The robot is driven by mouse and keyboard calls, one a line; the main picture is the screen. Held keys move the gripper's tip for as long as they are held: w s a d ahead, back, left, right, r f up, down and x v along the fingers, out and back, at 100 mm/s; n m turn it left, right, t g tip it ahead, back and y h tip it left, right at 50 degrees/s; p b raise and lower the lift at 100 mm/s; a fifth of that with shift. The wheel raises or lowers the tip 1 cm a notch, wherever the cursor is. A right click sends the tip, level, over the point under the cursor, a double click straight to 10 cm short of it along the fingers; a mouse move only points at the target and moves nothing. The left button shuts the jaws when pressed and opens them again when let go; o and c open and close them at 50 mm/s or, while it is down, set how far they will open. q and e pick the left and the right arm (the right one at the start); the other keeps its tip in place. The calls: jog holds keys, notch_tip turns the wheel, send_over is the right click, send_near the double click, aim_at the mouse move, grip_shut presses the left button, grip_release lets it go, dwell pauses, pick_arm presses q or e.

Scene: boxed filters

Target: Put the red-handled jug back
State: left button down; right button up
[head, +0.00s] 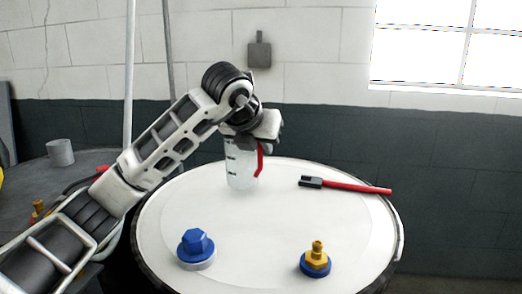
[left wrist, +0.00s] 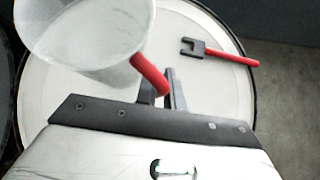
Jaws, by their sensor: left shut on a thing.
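The clear jug (head: 241,172) with a red handle (head: 261,160) is upright over the far part of the round white drum top (head: 235,225). I cannot tell whether its base touches the top. My left gripper (head: 262,145) is shut on the jug's red handle. In the left wrist view the jug (left wrist: 85,35) is at upper left, and its red handle (left wrist: 150,75) runs down to the fingers of my left gripper (left wrist: 168,92). My right gripper is not in view.
A red-handled tool (head: 345,185) lies on the drum top at right. A blue hex cap (head: 195,245) and a blue-and-yellow fitting (head: 316,262) stand near the front. A dark table at left holds a grey cup (head: 60,152). The middle of the drum top is clear.

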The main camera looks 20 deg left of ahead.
pick_arm(q)
jog(key=shift+a+f, duration=0.1)
jog(key=shift+f, duration=1)
jog(key=c, duration=1.5)
grip_release()
